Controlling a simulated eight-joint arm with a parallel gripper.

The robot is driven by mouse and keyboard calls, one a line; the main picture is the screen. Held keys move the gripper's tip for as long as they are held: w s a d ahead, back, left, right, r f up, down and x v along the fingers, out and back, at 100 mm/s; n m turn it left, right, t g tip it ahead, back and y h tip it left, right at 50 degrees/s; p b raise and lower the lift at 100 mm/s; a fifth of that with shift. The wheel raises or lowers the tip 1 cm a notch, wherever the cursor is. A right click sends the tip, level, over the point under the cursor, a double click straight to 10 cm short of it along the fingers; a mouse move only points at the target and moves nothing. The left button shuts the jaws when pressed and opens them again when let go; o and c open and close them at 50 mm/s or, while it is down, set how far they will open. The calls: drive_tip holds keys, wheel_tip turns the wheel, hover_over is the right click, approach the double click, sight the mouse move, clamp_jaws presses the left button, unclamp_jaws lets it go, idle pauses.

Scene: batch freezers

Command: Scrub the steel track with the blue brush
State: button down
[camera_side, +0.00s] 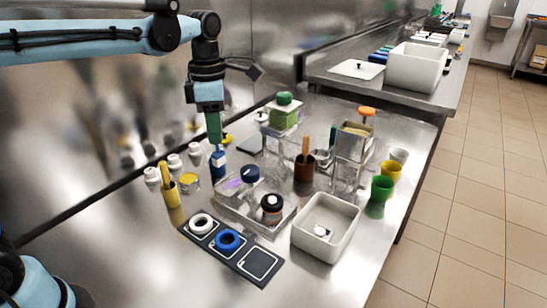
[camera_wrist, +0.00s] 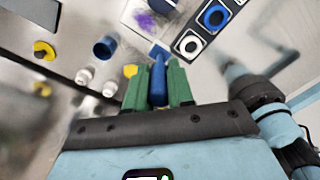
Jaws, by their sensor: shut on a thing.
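My gripper (camera_side: 214,138) points down with its green fingers shut on the blue brush (camera_side: 218,160). The wrist view shows the blue brush (camera_wrist: 158,86) between the two green fingers of my gripper (camera_wrist: 158,80). In the side view the brush is upright, just left of a shallow shiny tray (camera_side: 227,213). A purple smear (camera_side: 233,184) marks the steel surface at the tray's left end, and I take this to be the steel track. The smear (camera_wrist: 145,20) also shows in the wrist view, ahead of the fingers. I cannot tell whether the brush touches the metal.
A yellow holder with a stick (camera_side: 172,194) and several white bottles stand left. A dark mat (camera_side: 243,266) with white and blue rings lies in front. A white bin (camera_side: 327,230), a brown cup (camera_side: 303,170) and yellow and green cups (camera_side: 381,188) stand right.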

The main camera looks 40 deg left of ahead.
sight(218, 152)
drive_tip(key=shift+f, duration=3.85)
drive_tip(key=shift+w+f, duration=0.25)
drive_tip(key=shift+w, duration=3.2)
drive_tip(key=shift+s, duration=3.5)
drive_tip(key=shift+r, duration=4.15)
drive_tip(key=shift+f, duration=0.1)
drive_tip(key=shift+f, duration=0.25)
